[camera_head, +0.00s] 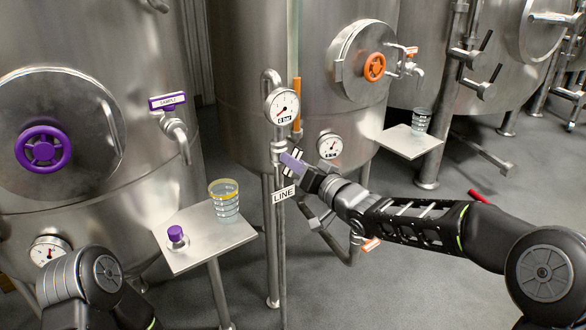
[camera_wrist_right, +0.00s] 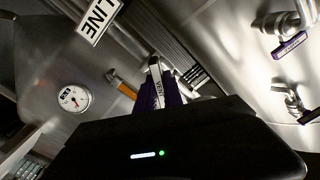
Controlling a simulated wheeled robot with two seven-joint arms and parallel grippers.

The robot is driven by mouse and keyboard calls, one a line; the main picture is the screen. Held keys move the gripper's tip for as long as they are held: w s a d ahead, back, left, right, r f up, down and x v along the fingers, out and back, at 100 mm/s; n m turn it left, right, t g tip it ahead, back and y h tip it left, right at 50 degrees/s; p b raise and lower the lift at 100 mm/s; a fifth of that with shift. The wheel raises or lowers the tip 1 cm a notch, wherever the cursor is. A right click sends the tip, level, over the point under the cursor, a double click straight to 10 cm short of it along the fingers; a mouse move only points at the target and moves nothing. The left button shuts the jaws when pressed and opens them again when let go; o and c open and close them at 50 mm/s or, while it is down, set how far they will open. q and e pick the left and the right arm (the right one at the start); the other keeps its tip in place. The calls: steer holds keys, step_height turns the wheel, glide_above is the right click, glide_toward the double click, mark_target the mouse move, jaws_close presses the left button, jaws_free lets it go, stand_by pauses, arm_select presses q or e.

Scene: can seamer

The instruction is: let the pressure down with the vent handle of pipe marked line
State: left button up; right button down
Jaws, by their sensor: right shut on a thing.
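The pipe (camera_head: 270,215) with the white LINE tag (camera_head: 284,194) stands upright in the middle of the head view. The tag also shows in the right wrist view (camera_wrist_right: 99,18). A round gauge (camera_head: 282,106) with a "0 bar" label sits near the pipe's top.
A steel shelf (camera_head: 205,248) with a glass (camera_head: 226,208) and a purple knob (camera_head: 175,235) is left of the pipe. A purple SAMPLE tap (camera_head: 175,120) hangs above it. Another shelf (camera_head: 402,141) with a glass (camera_head: 421,120) stands at right. Tanks close off the back.

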steer(key=n+b, duration=0.2)
steer(key=n, duration=0.1)
steer(key=shift+f+b, duration=0.2)
steer(key=shift+b, duration=0.2)
steer(key=shift+r+n+b, duration=0.15)
steer(key=shift+n+b, duration=0.85)
steer(key=shift+n, duration=0.7)
steer(key=c, duration=1.5)
jaws_free()
